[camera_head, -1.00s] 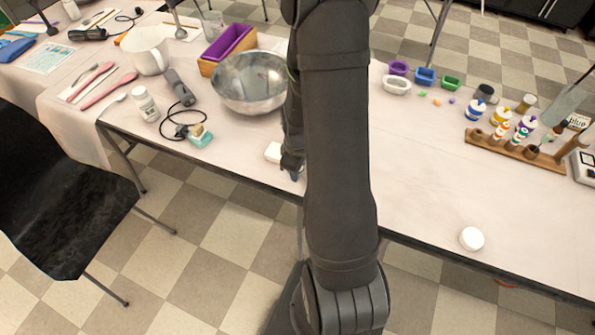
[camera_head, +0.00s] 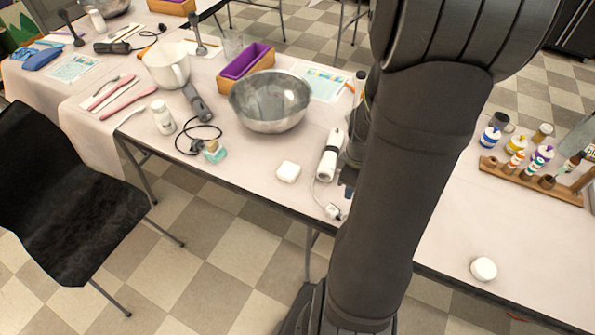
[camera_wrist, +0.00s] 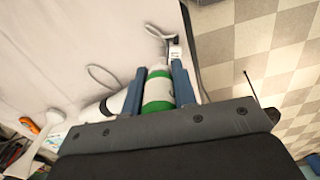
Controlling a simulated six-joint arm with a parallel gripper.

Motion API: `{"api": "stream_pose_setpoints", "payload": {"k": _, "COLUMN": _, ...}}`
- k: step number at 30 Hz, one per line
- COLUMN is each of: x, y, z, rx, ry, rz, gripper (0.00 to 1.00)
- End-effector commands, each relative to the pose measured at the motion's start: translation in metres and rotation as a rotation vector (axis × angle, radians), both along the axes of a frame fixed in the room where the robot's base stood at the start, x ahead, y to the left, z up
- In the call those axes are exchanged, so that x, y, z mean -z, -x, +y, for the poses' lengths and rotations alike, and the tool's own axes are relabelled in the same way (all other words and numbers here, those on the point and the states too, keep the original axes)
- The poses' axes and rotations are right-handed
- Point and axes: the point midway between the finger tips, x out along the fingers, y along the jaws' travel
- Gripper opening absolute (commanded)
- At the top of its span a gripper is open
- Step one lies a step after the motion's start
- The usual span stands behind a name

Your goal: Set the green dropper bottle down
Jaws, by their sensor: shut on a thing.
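The green dropper bottle (camera_wrist: 158,92) shows in the wrist view, with a green body and a pale upper part. It sits between the two blue fingers of my gripper (camera_wrist: 158,82), which is shut on it. The white tabletop (camera_wrist: 60,40) lies beyond the bottle. I cannot tell whether the bottle touches it. In the head view my gripper (camera_head: 348,178) is mostly hidden behind my arm, near the table's front edge, and the bottle is hidden.
A white corded handheld appliance (camera_head: 328,157) lies close to my gripper, its plug (camera_head: 332,211) near the front edge. A wooden rack (camera_head: 530,179) of small bottles and a white round object (camera_head: 483,268) are right.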

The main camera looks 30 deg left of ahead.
Motion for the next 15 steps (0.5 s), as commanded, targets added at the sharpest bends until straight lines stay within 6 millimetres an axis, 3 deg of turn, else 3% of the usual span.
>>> {"api": "stream_pose_setpoints", "payload": {"k": 5, "x": -0.001, "y": -0.015, "z": 0.021, "rx": -0.032, "ry": -0.001, "rz": -0.002, "gripper": 0.04}}
{"api": "stream_pose_setpoints", "payload": {"k": 8, "x": -0.002, "y": -0.033, "z": 0.052, "rx": -0.074, "ry": -0.001, "rz": -0.002, "gripper": 0.04}}
{"api": "stream_pose_setpoints", "payload": {"k": 15, "x": -0.003, "y": -0.065, "z": 0.149, "rx": -0.186, "ry": -0.001, "rz": -0.001, "gripper": 0.04}}
